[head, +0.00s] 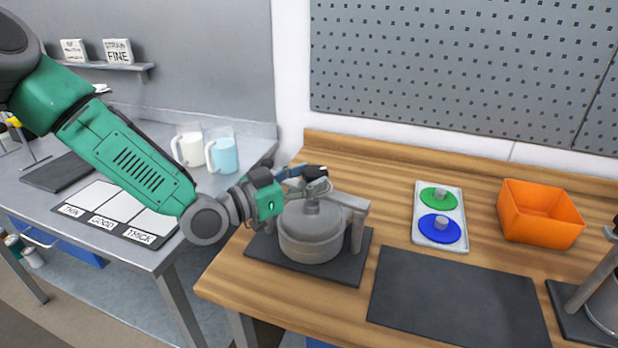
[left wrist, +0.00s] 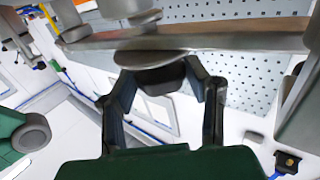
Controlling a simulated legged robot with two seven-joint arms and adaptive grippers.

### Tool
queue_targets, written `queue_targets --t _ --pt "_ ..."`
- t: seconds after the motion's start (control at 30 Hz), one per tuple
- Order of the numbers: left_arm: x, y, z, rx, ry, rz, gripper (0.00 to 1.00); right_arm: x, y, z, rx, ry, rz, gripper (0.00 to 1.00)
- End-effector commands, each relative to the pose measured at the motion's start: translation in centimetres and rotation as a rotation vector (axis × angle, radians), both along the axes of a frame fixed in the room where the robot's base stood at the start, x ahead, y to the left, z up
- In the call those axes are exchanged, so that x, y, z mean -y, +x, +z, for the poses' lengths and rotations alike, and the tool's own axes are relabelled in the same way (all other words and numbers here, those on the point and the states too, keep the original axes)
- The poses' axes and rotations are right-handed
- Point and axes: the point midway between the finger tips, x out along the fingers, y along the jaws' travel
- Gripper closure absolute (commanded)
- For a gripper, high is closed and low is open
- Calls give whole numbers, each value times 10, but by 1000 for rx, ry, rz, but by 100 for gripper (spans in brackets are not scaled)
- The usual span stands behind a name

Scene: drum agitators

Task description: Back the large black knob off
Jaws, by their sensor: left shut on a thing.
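The large black knob (head: 315,172) sits at the top of the clamp bar (head: 350,201) over a grey lidded drum (head: 310,235). My left gripper (head: 299,177) reaches it from the left and is shut on it, partly hiding it. In the left wrist view, the black knob (left wrist: 160,77) lies between the two fingers of my left gripper (left wrist: 162,85), beside a grey disc (left wrist: 150,57) on the bar. My right gripper is in neither view.
The drum stands on a dark mat (head: 345,270) near the wooden bench's left end. To the right are a tray (head: 422,233) with green and blue knobbed discs, an orange bin (head: 540,212) and a bare dark mat (head: 455,300). Another drum (head: 606,305) is cut off at the right edge.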

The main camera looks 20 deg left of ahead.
Motion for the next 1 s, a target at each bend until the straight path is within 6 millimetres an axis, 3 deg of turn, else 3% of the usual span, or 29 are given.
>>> queue_targets --t 1.0 --pt "11 -6 3 3 2 -26 87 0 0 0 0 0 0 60"
